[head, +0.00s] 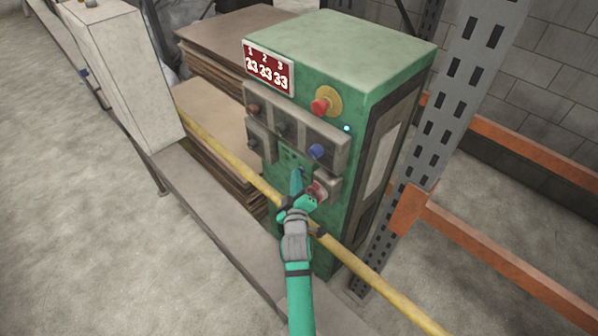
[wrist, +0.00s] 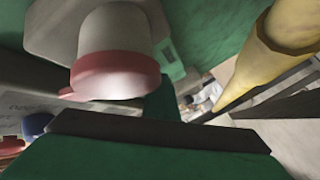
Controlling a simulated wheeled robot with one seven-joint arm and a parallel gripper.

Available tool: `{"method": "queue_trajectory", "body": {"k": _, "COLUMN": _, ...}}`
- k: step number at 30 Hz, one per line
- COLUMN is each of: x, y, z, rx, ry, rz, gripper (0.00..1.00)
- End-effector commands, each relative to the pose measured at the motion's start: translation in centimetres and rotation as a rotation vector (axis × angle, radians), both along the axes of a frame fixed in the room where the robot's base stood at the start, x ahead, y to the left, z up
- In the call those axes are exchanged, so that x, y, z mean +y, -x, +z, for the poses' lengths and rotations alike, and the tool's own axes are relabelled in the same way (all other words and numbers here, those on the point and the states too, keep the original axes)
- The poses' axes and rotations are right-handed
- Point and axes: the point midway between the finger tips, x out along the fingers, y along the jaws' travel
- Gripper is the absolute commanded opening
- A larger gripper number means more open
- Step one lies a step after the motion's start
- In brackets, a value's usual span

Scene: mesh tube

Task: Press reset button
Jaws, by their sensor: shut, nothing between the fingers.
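A green control cabinet (head: 345,110) stands in the middle of the head view. A red button (head: 318,190) sits on a small grey box low on its front. A red button with a pale face, seemingly the same one, looms large in the wrist view (wrist: 115,75). No readable label shows which control is the reset button. My gripper (head: 298,174) is shut and empty, pointing at the cabinet front, just left of the low red button in the picture. Contact cannot be told. A green surface with a dark bar fills the bottom of the wrist view.
A yellow rail (head: 375,285) crosses in front, beneath my arm. An orange-beamed rack (head: 480,245) stands right.

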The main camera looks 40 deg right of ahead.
Motion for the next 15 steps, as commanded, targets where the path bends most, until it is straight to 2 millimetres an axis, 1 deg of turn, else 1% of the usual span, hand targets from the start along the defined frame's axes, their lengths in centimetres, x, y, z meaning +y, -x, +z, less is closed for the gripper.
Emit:
{"method": "queue_trajectory", "body": {"k": 6, "x": 0.64, "y": 0.14, "z": 0.06, "rx": 0.0, "ry": 0.001, "rz": -0.001, "gripper": 0.0}}
{"method": "queue_trajectory", "body": {"k": 15, "x": 0.88, "y": 0.1, "z": 0.03, "rx": 0.0, "ry": 0.0, "rz": 0.0, "gripper": 0.0}}
